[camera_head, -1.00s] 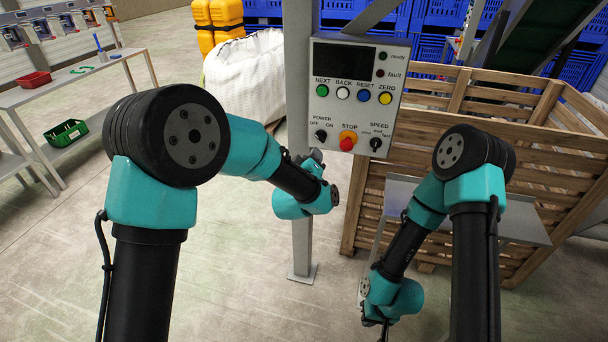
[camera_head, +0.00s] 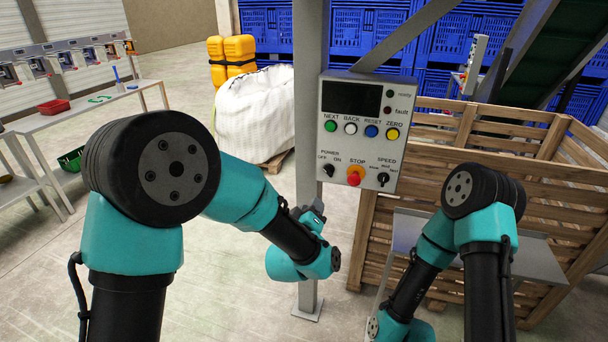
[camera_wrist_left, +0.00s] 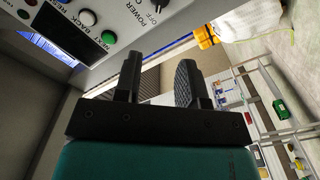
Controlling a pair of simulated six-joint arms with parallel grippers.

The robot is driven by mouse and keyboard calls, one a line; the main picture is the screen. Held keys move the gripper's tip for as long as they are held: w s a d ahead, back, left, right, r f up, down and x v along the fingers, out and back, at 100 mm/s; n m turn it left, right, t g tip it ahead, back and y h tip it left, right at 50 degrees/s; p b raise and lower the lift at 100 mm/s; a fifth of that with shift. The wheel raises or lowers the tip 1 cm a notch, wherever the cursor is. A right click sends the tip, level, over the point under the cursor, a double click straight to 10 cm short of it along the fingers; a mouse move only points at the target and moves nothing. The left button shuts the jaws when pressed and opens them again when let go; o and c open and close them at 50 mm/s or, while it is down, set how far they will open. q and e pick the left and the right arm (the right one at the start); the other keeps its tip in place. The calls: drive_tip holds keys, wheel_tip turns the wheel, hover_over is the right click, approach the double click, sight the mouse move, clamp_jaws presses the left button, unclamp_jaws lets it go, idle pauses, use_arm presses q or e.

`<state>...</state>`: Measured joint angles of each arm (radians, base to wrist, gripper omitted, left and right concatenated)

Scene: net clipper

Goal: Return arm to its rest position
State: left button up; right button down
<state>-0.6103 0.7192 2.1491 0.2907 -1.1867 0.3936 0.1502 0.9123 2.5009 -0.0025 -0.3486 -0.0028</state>
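My left arm (camera_head: 245,200) is teal and black and reaches in from the left, its wrist in front of the grey post below the control panel (camera_head: 345,166). In the left wrist view my left gripper (camera_wrist_left: 159,70) has its two black fingers apart with nothing between them. The panel (camera_wrist_left: 85,30) is beside and above the fingers there, with a small gap visible. My right arm (camera_head: 480,215) bends down in front of the wooden crate. Its lower end (camera_head: 395,325) runs off the bottom edge, so my right gripper is out of view.
The grey post (camera_head: 308,120) carries the panel, with several coloured buttons and knobs. A slatted wooden crate (camera_head: 525,142) stands behind a grey shelf (camera_head: 500,250) on the right. A white bulk bag (camera_head: 258,112) is behind.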

use_arm(q)
drive_tip(key=s+a+f+m+g+y, duration=0.1)
drive_tip(key=s+a+f+g, duration=0.25)
drive_tip(key=a+f, duration=0.6)
drive_tip(key=s+a+f+m+g+y, duration=0.15)
drive_tip(key=a+f+g, duration=0.4)
drive_tip(key=f, duration=0.75)
drive_tip(key=s+a+f+g, duration=0.3)
drive_tip(key=s+a+f, duration=0.3)
drive_tip(key=s, duration=0.3)
drive_tip(key=s+a+f+g, duration=0.4)
drive_tip(key=s+a+f, duration=0.3)
drive_tip(key=s, duration=0.3)
drive_tip(key=shift+s+f+m, duration=0.3)
drive_tip(key=shift+m, duration=0.05)
drive_tip(key=shift+a, duration=0.1)
